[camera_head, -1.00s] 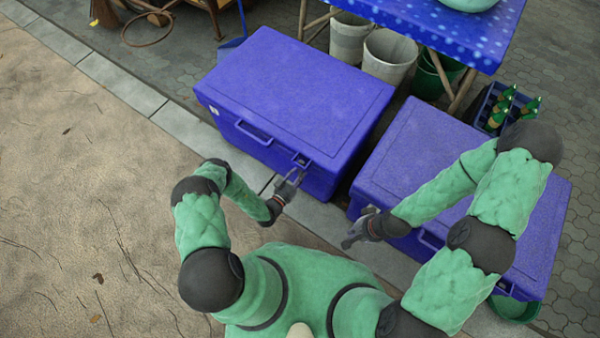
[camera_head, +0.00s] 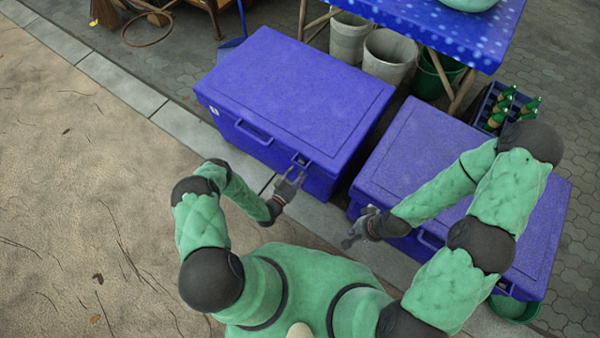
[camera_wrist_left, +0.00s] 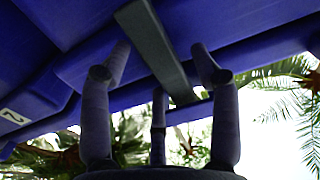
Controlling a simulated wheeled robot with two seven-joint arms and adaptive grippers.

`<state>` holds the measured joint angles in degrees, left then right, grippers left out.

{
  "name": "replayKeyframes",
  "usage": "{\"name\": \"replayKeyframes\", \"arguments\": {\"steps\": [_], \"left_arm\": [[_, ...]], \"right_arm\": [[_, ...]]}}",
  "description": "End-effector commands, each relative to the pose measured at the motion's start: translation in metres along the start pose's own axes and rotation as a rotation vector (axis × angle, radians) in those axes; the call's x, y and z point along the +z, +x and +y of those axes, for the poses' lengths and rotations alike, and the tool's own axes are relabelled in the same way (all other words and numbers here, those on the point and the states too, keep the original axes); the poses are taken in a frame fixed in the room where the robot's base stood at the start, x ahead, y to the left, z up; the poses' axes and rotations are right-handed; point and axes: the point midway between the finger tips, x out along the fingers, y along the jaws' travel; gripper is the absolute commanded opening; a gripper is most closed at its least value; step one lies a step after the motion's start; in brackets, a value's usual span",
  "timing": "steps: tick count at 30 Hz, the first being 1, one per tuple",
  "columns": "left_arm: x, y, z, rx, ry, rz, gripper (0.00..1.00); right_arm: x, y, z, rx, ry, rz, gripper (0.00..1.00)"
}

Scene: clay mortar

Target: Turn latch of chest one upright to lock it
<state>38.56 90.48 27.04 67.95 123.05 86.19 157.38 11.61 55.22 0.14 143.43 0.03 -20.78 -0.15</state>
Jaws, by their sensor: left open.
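A blue chest (camera_head: 295,95) with a closed lid stands at the left, and a second closed blue chest (camera_head: 440,160) stands at the right. My left gripper (camera_head: 291,180) is open at the front of the left chest, just below a latch (camera_head: 301,160) near its right front corner. In the left wrist view a dark grey latch bar (camera_wrist_left: 155,48) runs slantwise between the spread fingers of my left gripper (camera_wrist_left: 163,75). I see no clear contact. My right gripper (camera_head: 355,236) hangs before the right chest; its fingers are too small to read.
A handle (camera_head: 254,133) sits on the left chest's front. A blue spotted table (camera_head: 420,25) stands behind, with buckets (camera_head: 388,57) under it. A crate of green bottles (camera_head: 487,105) stands behind the right chest. The sandy ground (camera_head: 90,200) at the left is mostly clear.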

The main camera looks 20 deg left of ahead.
Motion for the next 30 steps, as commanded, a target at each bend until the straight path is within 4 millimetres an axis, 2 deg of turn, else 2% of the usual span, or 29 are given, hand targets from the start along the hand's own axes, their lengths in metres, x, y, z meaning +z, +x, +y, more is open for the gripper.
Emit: {"name": "replayKeyframes", "arguments": {"steps": [4,7,15,21,30], "left_arm": [[0.000,-0.006,-0.001,-0.001,0.000,0.000,0.62],[0.000,-0.019,-0.002,-0.003,0.000,-0.001,0.62],[0.001,-0.070,-0.002,-0.006,-0.002,-0.002,0.62],[0.001,-0.100,-0.001,-0.004,-0.001,-0.002,0.62],[0.001,-0.120,0.000,-0.001,-0.001,-0.001,0.62]], "right_arm": [[0.000,0.000,0.000,0.000,0.000,0.000,0.00],[0.000,0.000,0.000,0.000,0.000,0.000,0.00],[0.000,0.000,0.000,0.000,0.000,0.000,0.00],[0.000,0.000,0.000,0.000,0.000,0.000,0.00],[0.000,0.000,0.000,0.000,0.000,0.000,0.00]]}}
